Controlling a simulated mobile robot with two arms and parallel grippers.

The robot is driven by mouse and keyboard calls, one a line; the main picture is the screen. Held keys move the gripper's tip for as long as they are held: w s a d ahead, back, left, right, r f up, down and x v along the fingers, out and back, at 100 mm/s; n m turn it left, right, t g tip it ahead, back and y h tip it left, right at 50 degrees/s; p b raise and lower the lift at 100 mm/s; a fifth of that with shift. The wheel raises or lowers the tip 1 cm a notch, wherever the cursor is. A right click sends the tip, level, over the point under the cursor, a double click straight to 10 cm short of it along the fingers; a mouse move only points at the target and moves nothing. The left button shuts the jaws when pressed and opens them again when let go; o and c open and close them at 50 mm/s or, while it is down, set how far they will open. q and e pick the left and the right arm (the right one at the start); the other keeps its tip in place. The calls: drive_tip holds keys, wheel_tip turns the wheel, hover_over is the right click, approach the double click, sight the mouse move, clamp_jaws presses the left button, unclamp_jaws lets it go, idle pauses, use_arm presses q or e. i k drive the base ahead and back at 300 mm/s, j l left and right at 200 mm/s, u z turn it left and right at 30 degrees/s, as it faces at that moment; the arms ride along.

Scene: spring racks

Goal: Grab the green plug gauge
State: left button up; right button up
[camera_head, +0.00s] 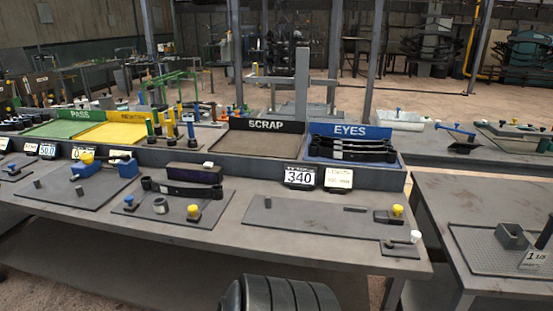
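Several slim upright gauges stand in a group at the back of the main bench, just right of the yellow tray. The leftmost one has a dark green handle and looks like the green plug gauge (150,128). Its lower end is partly hidden by the raised ledge in front. Neither of my grippers is in view.
The bench (330,250) holds fixtures, a dark purple block (194,171) and black bars. Behind the ledge are a green PASS tray (62,129), a yellow tray (115,133), a SCRAP tray (262,143) and a blue EYES tray (352,163). Another table (490,205) stands right.

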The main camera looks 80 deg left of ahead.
sight(150, 136)
drive_tip(key=k+j+u, duration=0.2)
drive_tip(key=u, duration=0.2)
drive_tip(key=k+j+u, duration=0.2)
drive_tip(key=j+u, duration=0.25)
drive_tip(key=k+j+u, duration=0.1)
drive_tip(key=j+u, duration=0.3)
